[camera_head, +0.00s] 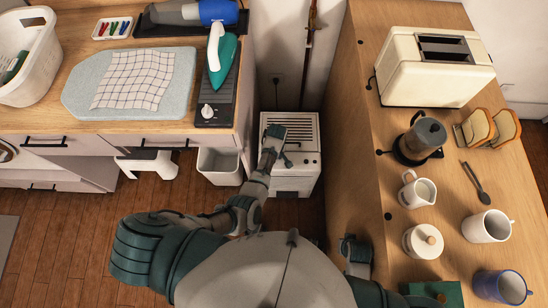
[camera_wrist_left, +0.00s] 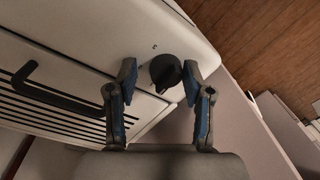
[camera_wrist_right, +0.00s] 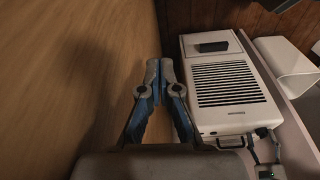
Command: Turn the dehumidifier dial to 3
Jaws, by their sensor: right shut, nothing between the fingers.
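The dehumidifier (camera_head: 294,178) is a white box with a slotted top, on the floor between the two counters. My left gripper (camera_wrist_left: 157,75) is open, with one finger on each side of the dial. The fingertips are very close to it; I cannot tell if they touch. In the head view my left arm partly covers the panel. My right gripper (camera_wrist_right: 165,72) is shut and empty, beside the wooden counter side, apart from the dehumidifier.
A white bin (camera_head: 220,165) stands just left of the dehumidifier. The left counter holds an ironing mat (camera_head: 80,95) and an iron (camera_head: 220,55).

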